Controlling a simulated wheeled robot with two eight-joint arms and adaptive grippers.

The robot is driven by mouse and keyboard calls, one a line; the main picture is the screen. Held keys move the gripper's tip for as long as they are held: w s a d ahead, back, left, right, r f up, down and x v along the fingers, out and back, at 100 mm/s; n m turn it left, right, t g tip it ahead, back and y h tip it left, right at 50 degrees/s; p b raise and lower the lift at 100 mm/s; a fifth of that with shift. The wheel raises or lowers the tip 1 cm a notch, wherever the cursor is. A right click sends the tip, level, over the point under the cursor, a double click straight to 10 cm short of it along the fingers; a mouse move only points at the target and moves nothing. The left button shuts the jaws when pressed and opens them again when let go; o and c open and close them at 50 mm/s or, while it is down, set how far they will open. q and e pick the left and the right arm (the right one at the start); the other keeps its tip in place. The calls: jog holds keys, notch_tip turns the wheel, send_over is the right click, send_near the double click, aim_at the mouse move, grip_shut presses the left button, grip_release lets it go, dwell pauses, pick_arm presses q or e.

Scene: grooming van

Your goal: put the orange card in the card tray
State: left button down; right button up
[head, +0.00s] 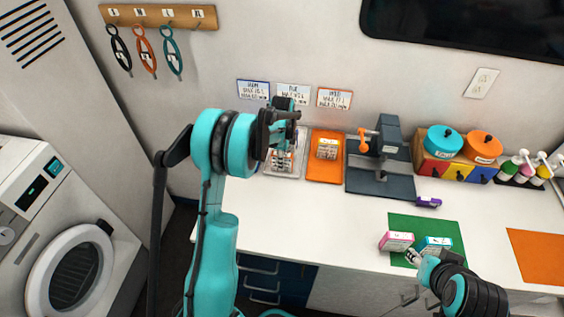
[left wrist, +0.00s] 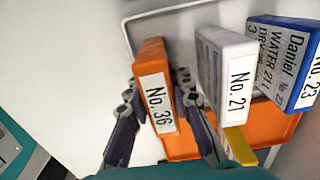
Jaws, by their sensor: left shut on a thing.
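The orange card (left wrist: 155,88), a thick piece labelled "No. 36", stands between the two fingers of my left gripper (left wrist: 158,95) in the left wrist view. That gripper is shut on it. In the head view, my left gripper (head: 284,128) is over the pale grey card tray (head: 268,172) at the back of the counter; I cannot single out the orange card there. In the left wrist view, a white card (left wrist: 228,70) "No. 21" and a blue card (left wrist: 285,62) "No. 23" are to the right of the held card. Whether the held card touches the tray is unclear.
An orange tray (head: 318,176) with a labelled item is right of the grey one. A dark stand (head: 378,184) is beyond it. My right gripper (head: 412,257) is by a pink box (head: 396,241) and a teal box (head: 436,243) on a green mat. The counter's front left is clear.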

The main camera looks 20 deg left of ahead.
pick_arm(q)
jog(key=shift+f, duration=0.2)
jog(key=c, duration=1.3)
grip_release()
jog(key=shift+r, duration=0.1)
jog(key=shift+c, duration=0.2)
jog(key=shift+r, duration=0.1)
